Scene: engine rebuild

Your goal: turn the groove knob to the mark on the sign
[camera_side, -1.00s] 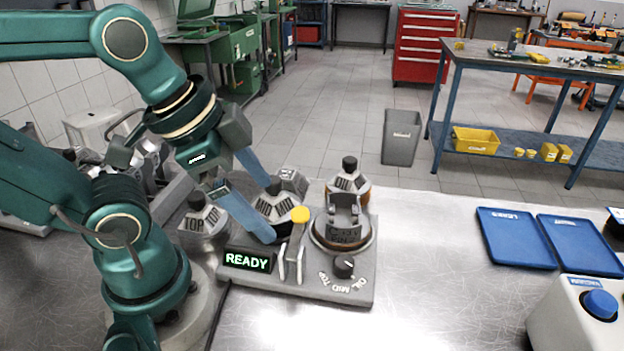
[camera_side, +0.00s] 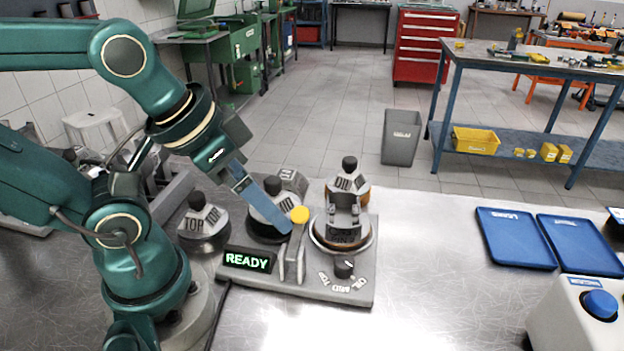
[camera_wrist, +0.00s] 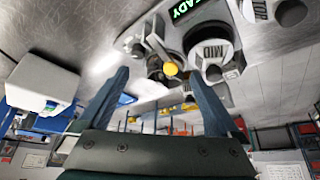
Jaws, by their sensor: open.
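The groove knob (camera_side: 344,266) is a small black knob at the front right of the grey fixture plate (camera_side: 320,292). Labels reading TOP, MID and OIL (camera_side: 342,284) curve around its front; I cannot tell clearly which one it points at. A lit sign (camera_side: 248,260) on the plate's left front reads READY; it also shows in the wrist view (camera_wrist: 186,9). My gripper (camera_side: 284,226) is open and empty, left of the knob and apart from it, its blue fingers nearly in line in the side view. Both spread fingers show in the wrist view (camera_wrist: 158,74).
A yellow-topped lever (camera_side: 299,215) stands between my gripper and the knob. A round holder with a block (camera_side: 342,228) stands behind the knob. Dark-knobbed pieces marked TOP (camera_side: 201,219) and MID (camera_side: 272,204) stand left. Blue trays (camera_side: 515,238) lie right; the table between is clear.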

